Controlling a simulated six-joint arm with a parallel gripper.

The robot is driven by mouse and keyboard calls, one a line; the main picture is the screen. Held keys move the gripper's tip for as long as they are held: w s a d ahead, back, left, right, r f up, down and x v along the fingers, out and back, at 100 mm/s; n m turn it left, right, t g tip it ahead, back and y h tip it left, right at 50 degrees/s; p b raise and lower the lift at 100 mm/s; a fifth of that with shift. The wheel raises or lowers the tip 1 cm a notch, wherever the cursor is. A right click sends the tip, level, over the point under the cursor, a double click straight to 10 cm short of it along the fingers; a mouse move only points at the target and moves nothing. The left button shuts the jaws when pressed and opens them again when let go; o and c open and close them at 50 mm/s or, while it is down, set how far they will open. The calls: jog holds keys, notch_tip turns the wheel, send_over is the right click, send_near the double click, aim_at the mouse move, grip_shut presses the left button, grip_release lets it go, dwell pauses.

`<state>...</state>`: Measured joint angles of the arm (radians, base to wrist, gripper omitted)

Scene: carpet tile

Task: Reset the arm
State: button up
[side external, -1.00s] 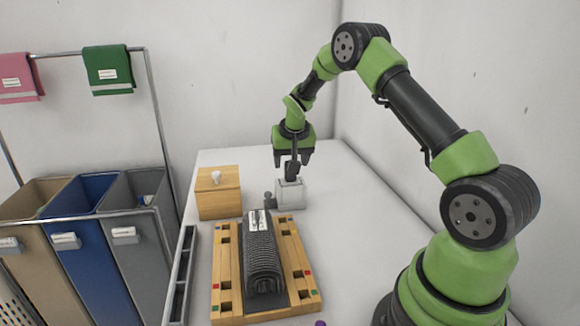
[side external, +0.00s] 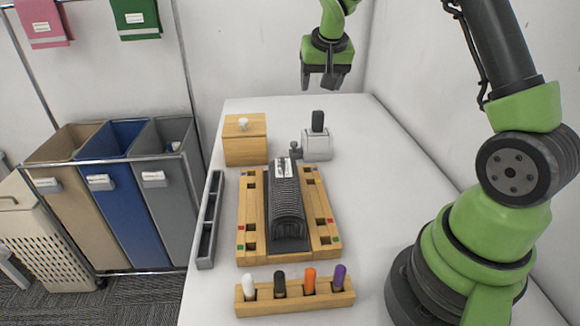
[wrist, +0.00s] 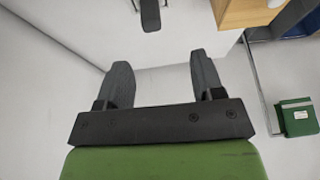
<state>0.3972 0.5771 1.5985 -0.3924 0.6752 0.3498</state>
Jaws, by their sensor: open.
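My gripper (side external: 322,82) is open and empty. It hangs in the air above the far end of the white table (side external: 385,200), pointing down. In the wrist view, its two dark fingers (wrist: 158,78) stand apart with nothing between them. Below it, a black upright piece (side external: 318,121) stands in a small light grey holder (side external: 317,145). My gripper is well clear of both. The lower end of the black piece is hidden in the holder.
A wooden box (side external: 245,150) with a white knob stands left of the holder. A wooden frame (side external: 250,215) holds a ribbed dark block (side external: 287,205). Nearer are a marker rack (side external: 295,301) and a grey tray (side external: 207,240). Bins (side external: 130,200) stand left of the table.

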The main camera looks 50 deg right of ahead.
jog(key=s+a+r+n+t+y, duration=0.3)
jog(key=s+a+r, duration=0.9)
jog(key=s+a, duration=0.3)
jog(key=s+a+f+n+y, duration=0.1)
jog(key=s+a+y, duration=0.1)
jog(key=s+a, duration=0.3)
jog(key=shift+s+a+f+n+t, duration=0.2)
jog(key=shift+s+n+t, duration=0.15)
jog(key=shift+s, duration=0.8)
jog(key=shift+d, duration=0.1)
